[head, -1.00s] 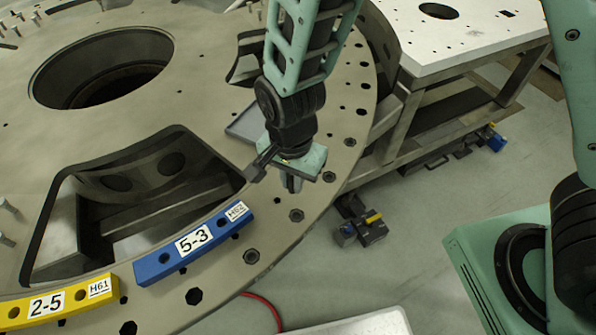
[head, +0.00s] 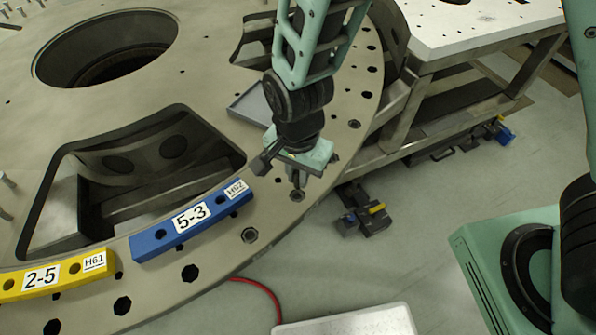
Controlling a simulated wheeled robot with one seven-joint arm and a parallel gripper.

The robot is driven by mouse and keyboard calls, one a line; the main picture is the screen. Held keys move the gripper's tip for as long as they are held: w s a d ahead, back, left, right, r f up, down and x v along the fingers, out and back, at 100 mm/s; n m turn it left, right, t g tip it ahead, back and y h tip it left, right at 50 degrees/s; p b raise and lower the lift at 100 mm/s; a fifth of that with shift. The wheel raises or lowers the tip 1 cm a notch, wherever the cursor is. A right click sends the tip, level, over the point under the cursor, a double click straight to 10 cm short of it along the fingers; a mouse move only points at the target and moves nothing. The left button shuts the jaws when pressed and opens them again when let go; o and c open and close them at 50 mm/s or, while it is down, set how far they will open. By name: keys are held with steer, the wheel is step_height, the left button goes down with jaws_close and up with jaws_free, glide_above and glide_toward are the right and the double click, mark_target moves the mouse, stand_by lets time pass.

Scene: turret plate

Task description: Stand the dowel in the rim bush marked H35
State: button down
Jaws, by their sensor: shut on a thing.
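My gripper (head: 298,178) points down over the rim of the round turret plate, right of the blue block. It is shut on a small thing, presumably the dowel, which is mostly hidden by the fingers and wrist. A rim bush (head: 297,196) shows right at the fingertips; I cannot tell whether the held thing touches it. Another rim bush (head: 250,236) lies nearer, to the lower left. I see no H35 mark on any bush in this view.
A blue block (head: 155,245) marked 5-3 and H62 and a yellow block (head: 70,281) marked 2-5 and H61 lie along the rim. A grey tray (head: 250,108) lies behind my wrist. A white-topped table (head: 460,32) stands at the upper right.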

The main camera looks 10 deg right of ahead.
steer(key=shift+f+b, duration=1.75)
steer(key=shift+f, duration=0.6)
steer(key=c, duration=1.3)
jaws_free()
steer(key=shift+c, duration=0.2)
step_height(320, 180, up, 17)
steer(key=p, duration=0.1)
steer(key=shift+r, duration=0.2)
steer(key=s+d+r+n, duration=0.1)
steer(key=s+d+n, duration=0.7)
steer(key=s+n, duration=0.3)
steer(key=n, duration=0.4)
steer(key=shift+s+r+y, duration=0.15)
steer(key=shift+s+y, duration=0.05)
steer(key=shift+y, duration=0.1)
